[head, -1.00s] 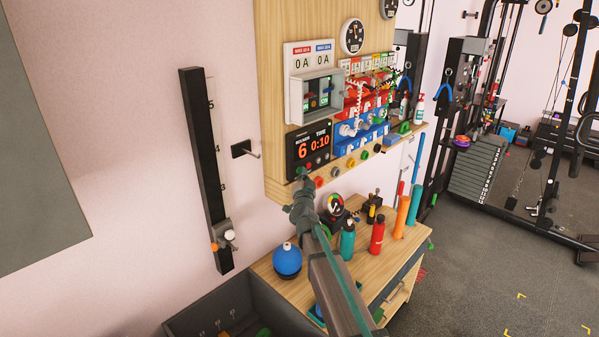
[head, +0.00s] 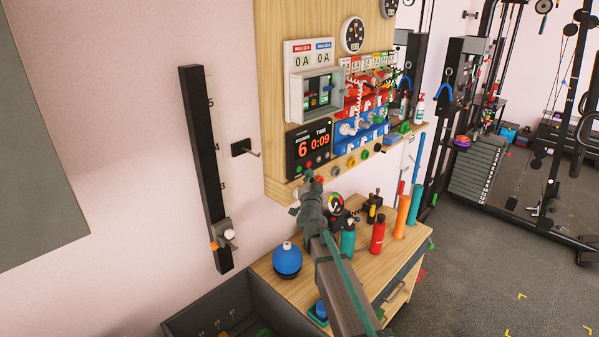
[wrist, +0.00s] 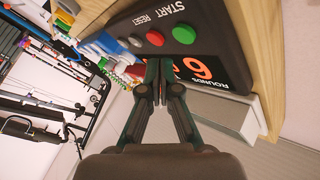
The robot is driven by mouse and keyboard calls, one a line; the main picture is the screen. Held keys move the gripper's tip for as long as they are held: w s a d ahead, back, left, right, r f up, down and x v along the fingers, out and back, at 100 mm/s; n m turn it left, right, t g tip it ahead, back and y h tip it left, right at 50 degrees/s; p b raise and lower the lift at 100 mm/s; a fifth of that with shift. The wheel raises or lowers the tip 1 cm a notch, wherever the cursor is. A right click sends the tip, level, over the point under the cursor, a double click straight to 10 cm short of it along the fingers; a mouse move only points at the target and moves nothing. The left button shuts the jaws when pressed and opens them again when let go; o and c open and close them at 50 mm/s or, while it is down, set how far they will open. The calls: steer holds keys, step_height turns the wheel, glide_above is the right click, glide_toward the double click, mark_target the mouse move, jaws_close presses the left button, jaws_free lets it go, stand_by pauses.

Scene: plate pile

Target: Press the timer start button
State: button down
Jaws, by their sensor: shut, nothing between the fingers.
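The black timer (head: 309,141) hangs on the wooden panel in the head view, its display reading 6 rounds and 0:09. In the wrist view the timer (wrist: 216,50) appears upside down. Its green button (wrist: 183,34) is beside the START label and its red button (wrist: 155,38) beside RESET. A grey button (wrist: 137,40) is next to the red one. My gripper (head: 308,177) is just below the timer's lower edge in the head view. In the wrist view my gripper (wrist: 158,90) has its fingertips together, empty, and apart from the green button in the picture.
A row of coloured knobs (head: 351,162) lines the panel's lower edge. Blue and red bins (head: 350,128) sit right of the timer. Bottles (head: 377,236) and a blue ball (head: 287,259) stand on the wooden bench (head: 372,279) below. A black wall hook (head: 241,148) juts out at left.

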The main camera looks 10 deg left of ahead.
steer(key=shift+s+d+b, duration=0.25)
steer(key=shift+s+d, duration=0.25)
steer(key=shift+d, duration=0.2)
steer(key=shift+s+d+b, duration=0.25)
steer(key=shift+s+d, duration=0.25)
steer(key=shift+d, duration=0.15)
